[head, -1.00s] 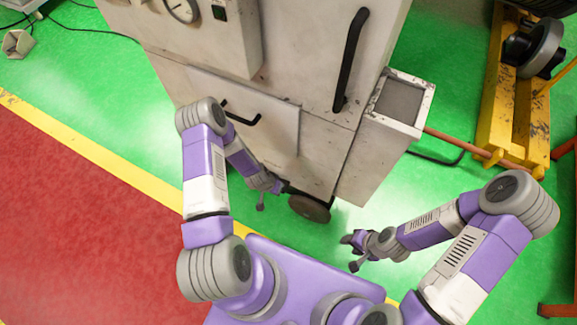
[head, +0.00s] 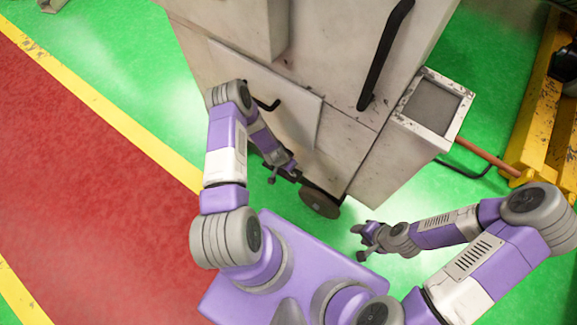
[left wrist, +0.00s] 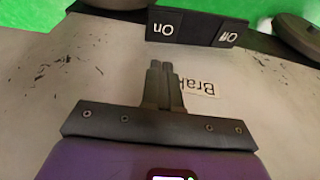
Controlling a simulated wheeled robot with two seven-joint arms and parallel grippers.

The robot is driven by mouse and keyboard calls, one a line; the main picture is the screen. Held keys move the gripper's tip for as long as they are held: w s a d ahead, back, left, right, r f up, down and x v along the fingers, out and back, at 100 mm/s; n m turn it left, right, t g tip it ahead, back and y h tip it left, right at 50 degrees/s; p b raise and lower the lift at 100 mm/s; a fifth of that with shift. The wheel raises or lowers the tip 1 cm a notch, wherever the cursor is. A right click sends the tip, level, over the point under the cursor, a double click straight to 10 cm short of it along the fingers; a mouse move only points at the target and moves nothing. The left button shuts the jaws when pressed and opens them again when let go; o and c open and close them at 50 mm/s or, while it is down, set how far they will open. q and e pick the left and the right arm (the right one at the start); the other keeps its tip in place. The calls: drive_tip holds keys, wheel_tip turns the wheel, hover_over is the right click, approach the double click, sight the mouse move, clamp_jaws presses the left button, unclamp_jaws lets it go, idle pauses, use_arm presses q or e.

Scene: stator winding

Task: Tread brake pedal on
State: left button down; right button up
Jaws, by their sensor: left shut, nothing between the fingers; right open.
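The brake pedal is a black rocker plate in the left wrist view, with an "On" half (left wrist: 170,28) and an "Off" half (left wrist: 228,38); both labels read upside down. My left gripper (left wrist: 160,66) is shut and empty. Its fingertips point at the "On" half, with a small gap in the picture; I cannot tell whether they touch. In the head view my left gripper (head: 283,173) is low at the machine's base, where the pedal cannot be made out clearly. My right gripper (head: 357,241) is open and empty over the green floor.
The grey machine cabinet (head: 345,60) stands in front, with a side box (head: 425,110) at its right. A dark wheel (head: 320,201) is beside my left gripper. A partly covered "Brake" label (left wrist: 200,88) is on the pale panel. A yellow frame (head: 540,110) stands far right.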

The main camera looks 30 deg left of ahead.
sight(295, 174)
use_arm(q)
drive_tip(key=b+x, duration=0.1)
drive_tip(key=x, duration=0.2)
drive_tip(key=b+x, duration=0.1)
drive_tip(key=x, duration=0.3)
drive_tip(key=s+b+x, duration=0.1)
drive_tip(key=x, duration=0.2)
drive_tip(key=shift+d+f+b, duration=0.25)
drive_tip(key=shift+f+b, duration=0.1)
drive_tip(key=shift+f, duration=0.05)
use_arm(e)
wheel_tip(295, 174, down, 4)
drive_tip(key=shift+f, duration=0.1)
